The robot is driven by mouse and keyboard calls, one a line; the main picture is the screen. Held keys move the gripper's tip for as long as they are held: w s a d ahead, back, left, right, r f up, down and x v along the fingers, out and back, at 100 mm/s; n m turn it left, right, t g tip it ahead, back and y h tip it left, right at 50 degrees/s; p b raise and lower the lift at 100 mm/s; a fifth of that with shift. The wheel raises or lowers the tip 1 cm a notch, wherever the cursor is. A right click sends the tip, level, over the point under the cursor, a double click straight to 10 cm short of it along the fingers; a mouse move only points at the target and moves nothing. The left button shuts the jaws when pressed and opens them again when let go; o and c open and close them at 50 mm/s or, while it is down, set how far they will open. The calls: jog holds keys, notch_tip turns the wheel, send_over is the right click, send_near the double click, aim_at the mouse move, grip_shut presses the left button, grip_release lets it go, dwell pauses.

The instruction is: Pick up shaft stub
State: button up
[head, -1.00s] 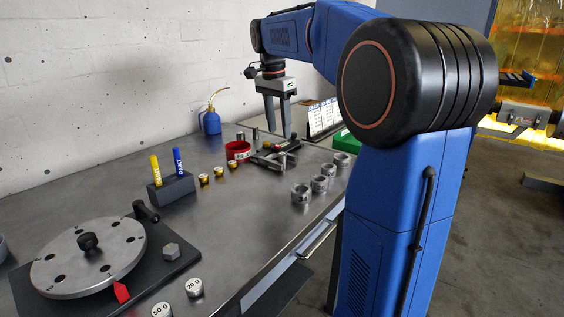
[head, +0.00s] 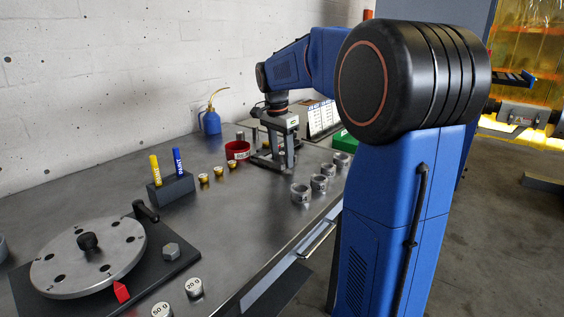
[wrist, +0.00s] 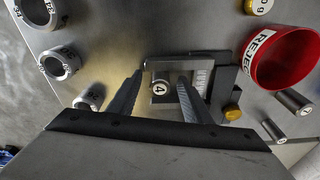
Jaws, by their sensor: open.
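A short metal shaft stub (wrist: 160,88) with a "4" on its round end sits in a dark grey fixture (wrist: 222,72) in the wrist view. My gripper (wrist: 160,77) is open, with its fingers on either side of this stub; I cannot tell whether they touch it. In the head view my gripper (head: 273,162) points down over the fixture and mostly hides it and the stub. Two more metal stubs, one at the right (wrist: 294,102) and one lower (wrist: 274,130), are beside the fixture in the wrist view.
A red REJECT cup (head: 238,150) stands left of the gripper, with small brass pieces (head: 219,172) nearby. Several steel rings (head: 301,192) line the right table edge.

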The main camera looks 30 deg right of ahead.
aim_at(282, 153)
grip_shut()
notch_tip(282, 153, up, 10)
dwell(0.7)
